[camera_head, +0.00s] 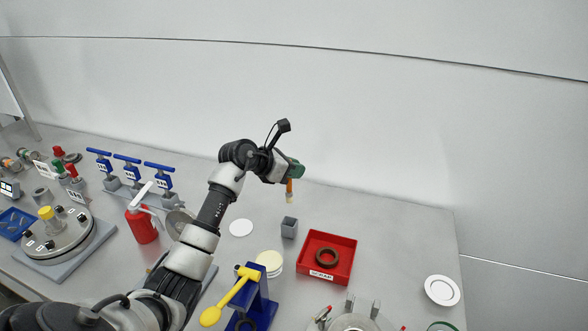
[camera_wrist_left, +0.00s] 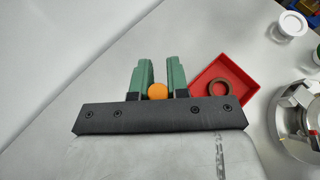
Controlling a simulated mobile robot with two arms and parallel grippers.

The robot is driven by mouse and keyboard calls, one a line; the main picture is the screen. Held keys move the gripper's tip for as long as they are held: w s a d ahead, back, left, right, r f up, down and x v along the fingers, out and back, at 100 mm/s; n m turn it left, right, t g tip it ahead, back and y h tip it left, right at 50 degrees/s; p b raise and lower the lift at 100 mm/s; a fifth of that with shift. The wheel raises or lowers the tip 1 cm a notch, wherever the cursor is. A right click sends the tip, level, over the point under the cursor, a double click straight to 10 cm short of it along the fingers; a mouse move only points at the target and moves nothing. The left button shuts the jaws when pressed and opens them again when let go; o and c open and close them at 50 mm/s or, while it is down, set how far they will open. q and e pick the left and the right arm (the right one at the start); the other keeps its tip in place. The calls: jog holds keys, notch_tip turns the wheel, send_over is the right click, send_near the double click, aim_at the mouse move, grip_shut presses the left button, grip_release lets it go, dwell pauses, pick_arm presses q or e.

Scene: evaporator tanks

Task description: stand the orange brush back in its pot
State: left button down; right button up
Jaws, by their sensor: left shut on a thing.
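My left gripper (camera_head: 292,175), with green fingers, is shut on the orange brush (camera_head: 289,186). The brush hangs upright with its pale bristle end downward, above the table. A small grey square pot (camera_head: 289,228) stands on the table below the brush, apart from it in the picture. In the left wrist view the round orange end of the brush (camera_wrist_left: 157,91) shows between the green fingers (camera_wrist_left: 157,75). The pot is not visible in that view. My right gripper is not in view.
A red tray (camera_head: 340,240) holding a brown ring (camera_head: 327,258) stands right of the pot. A white disc (camera_head: 241,228) lies to its left. A pale round container (camera_head: 269,262) and a yellow-handled blue stand (camera_head: 252,300) are nearer. The table behind the pot is clear.

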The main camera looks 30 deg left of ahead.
pick_arm(q)
notch_tip(320, 180, down, 11)
jog(key=b, duration=0.7)
jog(key=shift+b, duration=0.4)
jog(key=c, duration=1)
grip_release()
jog(key=shift+c, duration=0.2)
